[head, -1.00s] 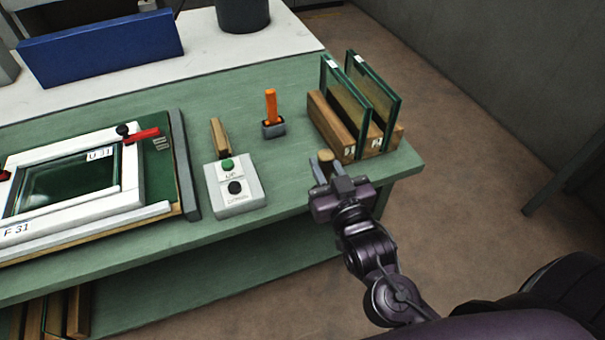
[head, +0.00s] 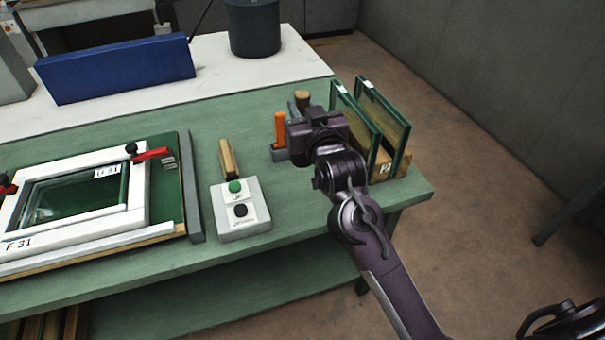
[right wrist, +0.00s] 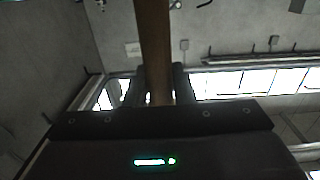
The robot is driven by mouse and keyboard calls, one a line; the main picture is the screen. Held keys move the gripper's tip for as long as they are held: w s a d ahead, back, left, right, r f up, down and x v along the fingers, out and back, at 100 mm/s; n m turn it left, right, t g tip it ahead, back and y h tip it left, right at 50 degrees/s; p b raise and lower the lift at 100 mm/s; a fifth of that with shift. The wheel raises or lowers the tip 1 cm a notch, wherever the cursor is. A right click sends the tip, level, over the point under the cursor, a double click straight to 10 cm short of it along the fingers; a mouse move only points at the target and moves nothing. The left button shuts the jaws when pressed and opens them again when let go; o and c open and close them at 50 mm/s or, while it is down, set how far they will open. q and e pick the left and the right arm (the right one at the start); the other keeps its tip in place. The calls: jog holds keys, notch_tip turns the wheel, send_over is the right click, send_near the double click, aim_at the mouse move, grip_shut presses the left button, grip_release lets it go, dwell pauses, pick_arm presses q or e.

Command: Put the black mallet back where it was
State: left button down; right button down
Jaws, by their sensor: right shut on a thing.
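My right gripper (head: 299,107) is over the back right part of the green bench, between an orange-handled tool and the glass panes. It is shut on a wooden handle, whose round end (head: 302,96) shows just past the fingers. In the right wrist view the brown handle (right wrist: 153,45) stands between the two fingers and runs up out of the picture. I take it for the mallet's handle. The mallet's black head is not visible; my gripper and arm hide what is below.
The orange handle (head: 280,130) stands in a small grey holder (head: 279,153), close left of my gripper. Glass panes (head: 396,132) stand in wooden blocks (head: 381,164) to the right. A button box (head: 241,212) and a white frame (head: 90,190) are left.

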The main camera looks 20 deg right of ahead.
aim_at(302, 164)
notch_tip(302, 164, down, 15)
jog(key=shift+r+p, duration=0.1)
jog(key=shift+p, duration=0.9)
jog(key=shift+f, duration=0.3)
jog(key=shift+f, duration=0.15)
jog(key=c, duration=1.2)
grip_release()
jog(key=shift+c, duration=0.2)
